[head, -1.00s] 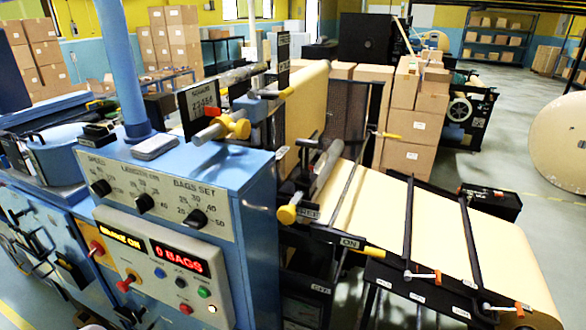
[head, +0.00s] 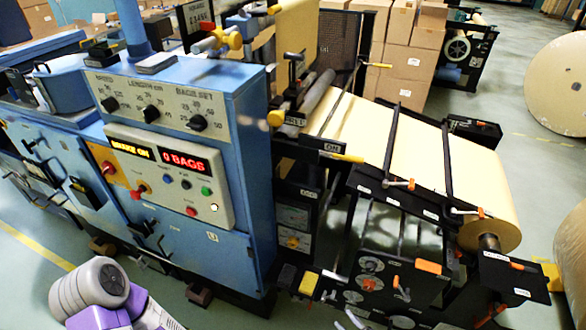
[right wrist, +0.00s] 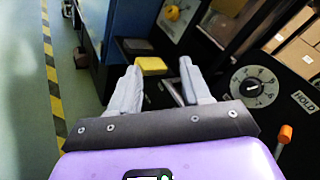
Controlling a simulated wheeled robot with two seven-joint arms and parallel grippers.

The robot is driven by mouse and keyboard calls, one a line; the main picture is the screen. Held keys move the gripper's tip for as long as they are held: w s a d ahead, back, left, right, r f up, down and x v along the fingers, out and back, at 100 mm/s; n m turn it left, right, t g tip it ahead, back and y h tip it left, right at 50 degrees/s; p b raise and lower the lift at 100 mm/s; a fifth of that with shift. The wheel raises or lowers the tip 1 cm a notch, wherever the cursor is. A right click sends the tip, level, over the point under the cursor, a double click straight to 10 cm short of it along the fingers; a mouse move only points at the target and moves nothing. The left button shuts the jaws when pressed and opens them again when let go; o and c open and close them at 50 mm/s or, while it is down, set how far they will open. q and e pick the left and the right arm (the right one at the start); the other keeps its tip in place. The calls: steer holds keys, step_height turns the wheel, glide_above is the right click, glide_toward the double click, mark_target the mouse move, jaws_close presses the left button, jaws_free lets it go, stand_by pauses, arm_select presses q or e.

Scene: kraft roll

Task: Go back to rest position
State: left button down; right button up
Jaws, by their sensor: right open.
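My right gripper (right wrist: 159,65) is open in the right wrist view, its two pale grey fingers apart. A yellow block (right wrist: 152,65) shows beyond and between the fingertips, and I see no grasp on it. I cannot make out the left gripper there. The blue bag machine (head: 250,110) stands in front of me, with its control panel (head: 170,175) reading "0 BAGS". A sheet of kraft paper (head: 420,150) runs over the machine's bed at the right.
Cardboard boxes (head: 410,60) are stacked behind the machine. A large kraft roll (head: 560,85) stands at the right. Orange-handled levers (head: 430,267) stick out at the front. In the right wrist view a dial (right wrist: 254,86) is close by on the right, with open floor (right wrist: 25,90) at the left.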

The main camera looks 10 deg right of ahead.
steer(key=s+a+r+n+g+y+b, duration=0.1)
steer(key=s+a+n+g+y, duration=0.3)
steer(key=a+n+g+y, duration=0.65)
steer(key=s+a+n+g+h+b, duration=0.2)
steer(key=s+a+n+g+h, duration=0.3)
steer(key=s+n+g+h, duration=0.4)
arm_select(q)
step_height(320, 180, down, 5)
steer(key=shift+w+r+b, duration=0.1)
steer(key=shift+b, duration=0.65)
arm_select(e)
steer(key=w+r+n+t+h, duration=0.1)
steer(key=t, duration=0.1)
steer(key=w+a+r+n+t+h, duration=0.1)
steer(key=w+t+h, duration=0.1)
steer(key=shift+w+r+n+t+h, duration=0.2)
steer(key=shift+r+n+t+h, duration=0.05)
steer(key=shift+r, duration=0.15)
arm_select(q)
steer(key=c, duration=1.8)
jaws_free()
arm_select(e)
steer(key=shift+c, duration=0.3)
